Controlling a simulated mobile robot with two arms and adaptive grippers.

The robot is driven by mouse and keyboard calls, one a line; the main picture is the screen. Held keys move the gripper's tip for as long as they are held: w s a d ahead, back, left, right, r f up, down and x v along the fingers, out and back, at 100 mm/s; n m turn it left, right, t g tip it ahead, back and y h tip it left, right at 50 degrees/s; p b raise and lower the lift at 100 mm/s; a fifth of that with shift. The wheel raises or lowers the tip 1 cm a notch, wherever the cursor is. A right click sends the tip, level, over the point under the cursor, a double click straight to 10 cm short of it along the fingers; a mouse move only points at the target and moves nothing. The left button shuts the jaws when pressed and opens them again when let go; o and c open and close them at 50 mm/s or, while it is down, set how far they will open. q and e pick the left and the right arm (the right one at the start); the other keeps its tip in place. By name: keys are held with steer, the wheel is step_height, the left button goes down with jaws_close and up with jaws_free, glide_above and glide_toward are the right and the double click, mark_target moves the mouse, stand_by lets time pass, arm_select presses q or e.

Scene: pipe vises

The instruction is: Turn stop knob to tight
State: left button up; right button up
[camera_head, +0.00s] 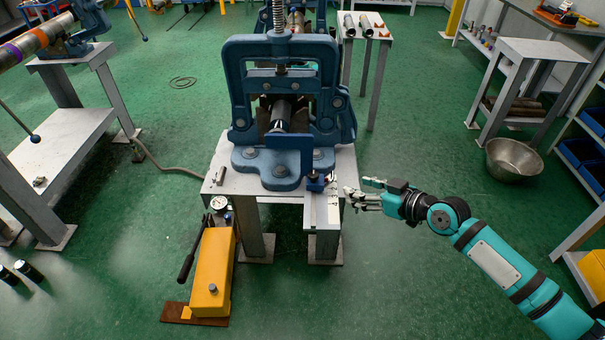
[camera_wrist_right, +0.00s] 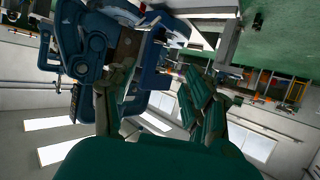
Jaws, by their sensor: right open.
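The blue pipe vise (camera_head: 283,90) stands on a grey metal table (camera_head: 232,183) in the middle of the head view, with a pipe (camera_head: 279,116) in its jaws. A small blue stop (camera_head: 315,183), which seems to bear the stop knob, sits on a pale rail (camera_head: 323,213) at the table's front right. My right gripper (camera_head: 358,193) is open and empty just right of the rail. The right wrist view shows its two fingers (camera_wrist_right: 155,82) spread, with the blue vise (camera_wrist_right: 82,45) behind them. The knob is too small to tell whether it is loose or tight. My left gripper is out of view.
A yellow hydraulic pump (camera_head: 213,270) with a gauge (camera_head: 218,203) stands on the floor at the table's front left. A metal bowl (camera_head: 513,159) lies on the floor at the right. Green floor around my right arm is mostly clear.

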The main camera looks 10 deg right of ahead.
mark_target(315, 175)
steer(key=x, duration=1.5)
steer(key=shift+x, duration=0.8)
jaws_close()
steer(key=m+h+p, duration=0.1)
steer(key=p, duration=0.3)
steer(key=m+t+h+p, duration=0.1)
steer(key=m+h+p, duration=0.1)
steer(key=p, duration=0.3)
steer(key=a+r+m+h+p, duration=0.1)
steer(key=m+h+p, duration=0.1)
steer(key=p, duration=0.3)
steer(key=shift+s+t, duration=0.15)
steer(key=shift+t, duration=0.15)
steer(key=shift+f+m+h+p, duration=0.2)
steer(key=shift+m+h+p, duration=0.45)
steer(key=shift+h, duration=0.15)
steer(key=shift+f+m+h+p, duration=0.15)
steer(key=shift+m+h+p, duration=0.25)
steer(key=shift+h, duration=0.3)
steer(key=shift+m+h, duration=0.25)
steer(key=shift+h, duration=0.05)
steer(key=shift+d, duration=0.1)
